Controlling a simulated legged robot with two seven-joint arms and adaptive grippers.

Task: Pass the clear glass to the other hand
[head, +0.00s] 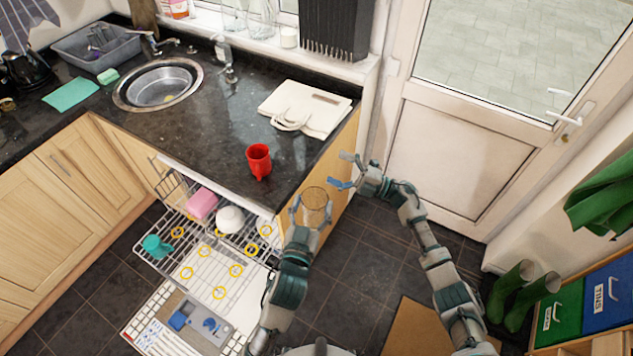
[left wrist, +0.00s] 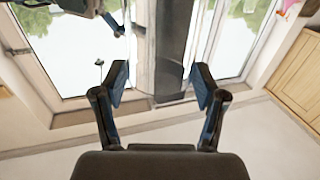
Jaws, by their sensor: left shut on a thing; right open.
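The clear glass (head: 317,203) is between the fingers of my left gripper (head: 311,213), which is shut on it and holds it in the air in front of the worktop corner. In the left wrist view the glass (left wrist: 160,55) is see-through and stands between the two fingers of the left gripper (left wrist: 160,82). My right gripper (head: 345,172) is open and empty, above and to the right of the glass in the head view, apart from it. Part of the right gripper (left wrist: 117,27) shows at the upper left of the left wrist view.
A red cup (head: 259,160) stands near the edge of the dark worktop (head: 215,125), with white boards (head: 310,108) behind it. An open dishwasher rack (head: 205,255) with dishes lies below at the left. The white door (head: 455,150) is at the right. Floor is free between.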

